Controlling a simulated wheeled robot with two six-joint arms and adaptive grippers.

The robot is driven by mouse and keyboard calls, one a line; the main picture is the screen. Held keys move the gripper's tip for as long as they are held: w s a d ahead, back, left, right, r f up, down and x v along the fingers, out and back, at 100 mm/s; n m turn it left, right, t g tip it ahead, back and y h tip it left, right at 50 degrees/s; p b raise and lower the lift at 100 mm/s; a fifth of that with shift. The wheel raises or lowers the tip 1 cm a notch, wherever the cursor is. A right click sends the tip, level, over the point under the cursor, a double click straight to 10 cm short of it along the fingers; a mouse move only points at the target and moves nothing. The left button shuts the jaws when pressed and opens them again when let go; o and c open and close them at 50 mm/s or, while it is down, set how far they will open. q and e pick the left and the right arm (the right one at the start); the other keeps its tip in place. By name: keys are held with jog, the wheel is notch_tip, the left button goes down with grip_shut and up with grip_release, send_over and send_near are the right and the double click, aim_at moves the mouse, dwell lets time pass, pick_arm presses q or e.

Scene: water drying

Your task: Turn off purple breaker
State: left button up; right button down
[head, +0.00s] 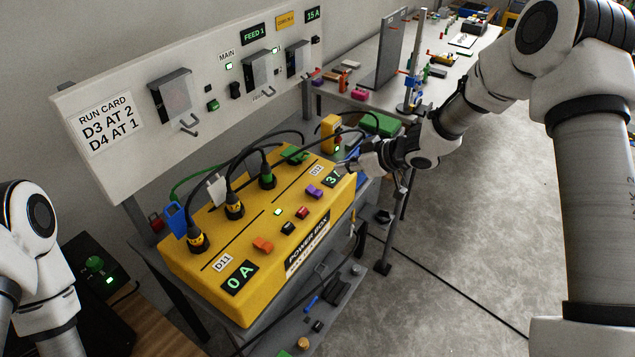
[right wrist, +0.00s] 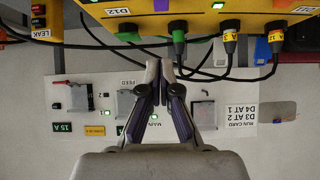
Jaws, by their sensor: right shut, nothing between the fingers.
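The purple breaker (head: 314,191) is a small rocker on the top of the yellow power box (head: 215,287), near its D12 label. It also shows at the top edge of the right wrist view (right wrist: 161,5), partly cut off. My right gripper (head: 345,166) is at the box's far right end, beyond the purple breaker and apart from it. Its fingers (right wrist: 160,66) are shut and empty in the right wrist view. Part of my left arm shows at the left edge, but its gripper is out of view.
Orange (head: 262,244), black (head: 288,228) and red (head: 302,212) switches line the box's front part. Plugs with cables stand behind them, including a green plug (head: 267,178). A white panel (head: 120,165) with a run card rises behind. A green-screened display (head: 239,277) reads 0 A.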

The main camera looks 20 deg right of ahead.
jog(key=p, duration=0.2)
send_over(310, 188)
jog(key=s+d, duration=0.2)
notch_tip(310, 188, down, 5)
jog(key=shift+s+f, duration=0.1)
jog(key=shift+s, duration=0.05)
jog(key=f, duration=0.2)
jog(key=f+p, duration=0.1)
jog(key=shift+w+a+f, duration=0.25)
jog(key=shift+w+a, duration=0.05)
jog(key=shift+f, duration=0.4)
jog(key=shift+f, duration=0.1)
jog(key=shift+f+b, duration=0.35)
jog(key=shift+b, duration=0.1)
jog(key=shift+a+r, duration=0.1)
jog(key=shift+r, duration=0.15)
jog(key=shift+w, duration=0.1)
